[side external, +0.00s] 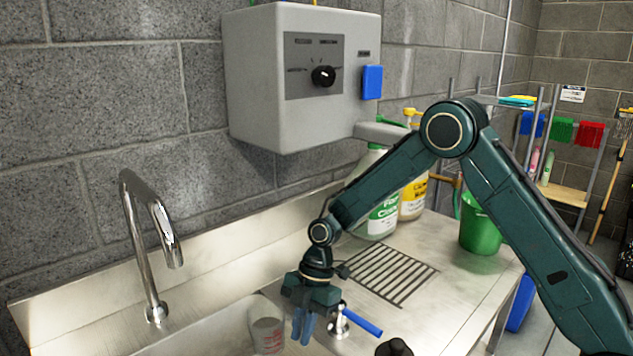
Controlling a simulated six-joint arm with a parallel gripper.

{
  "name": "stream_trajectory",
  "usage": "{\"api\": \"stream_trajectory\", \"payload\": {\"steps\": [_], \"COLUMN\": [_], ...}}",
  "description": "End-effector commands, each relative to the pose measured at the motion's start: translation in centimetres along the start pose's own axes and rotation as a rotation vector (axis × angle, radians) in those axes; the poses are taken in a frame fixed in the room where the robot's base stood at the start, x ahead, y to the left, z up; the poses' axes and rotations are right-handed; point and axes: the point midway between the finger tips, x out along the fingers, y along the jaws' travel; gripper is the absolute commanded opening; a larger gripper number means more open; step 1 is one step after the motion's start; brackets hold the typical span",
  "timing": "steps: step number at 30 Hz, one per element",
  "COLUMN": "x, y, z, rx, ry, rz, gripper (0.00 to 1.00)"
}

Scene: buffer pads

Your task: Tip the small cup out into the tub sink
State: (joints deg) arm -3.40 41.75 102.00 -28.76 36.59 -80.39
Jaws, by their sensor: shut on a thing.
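The small cup (267,336) is clear with reddish markings and shows low in the side external view, over the tub sink (205,332). Its lower part runs near the bottom edge of the picture, and I cannot tell how far it is tilted or what it holds. My gripper (302,328) points down with blue fingers, just right of the cup's body. It is shut on the cup; the exact contact is hard to see. The sink is steel, and only its back part is in view.
A chrome faucet (150,235) arches at the left. A blue-handled valve (362,322) stands close right of my gripper. A grey dispenser box (300,75) hangs on the wall. Jugs (383,215), a drain grate (388,272) and a green bucket (481,228) occupy the counter right.

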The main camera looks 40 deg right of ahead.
Motion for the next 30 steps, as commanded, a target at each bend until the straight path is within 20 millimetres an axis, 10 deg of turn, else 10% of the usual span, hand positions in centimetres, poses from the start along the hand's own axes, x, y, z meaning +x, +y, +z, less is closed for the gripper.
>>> {"api": "stream_trajectory", "payload": {"steps": [30], "x": [2.6], "y": [-0.5], "z": [0.1], "rx": [-0.025], "ry": [-0.121], "rz": [0.094], "gripper": [0.0]}}
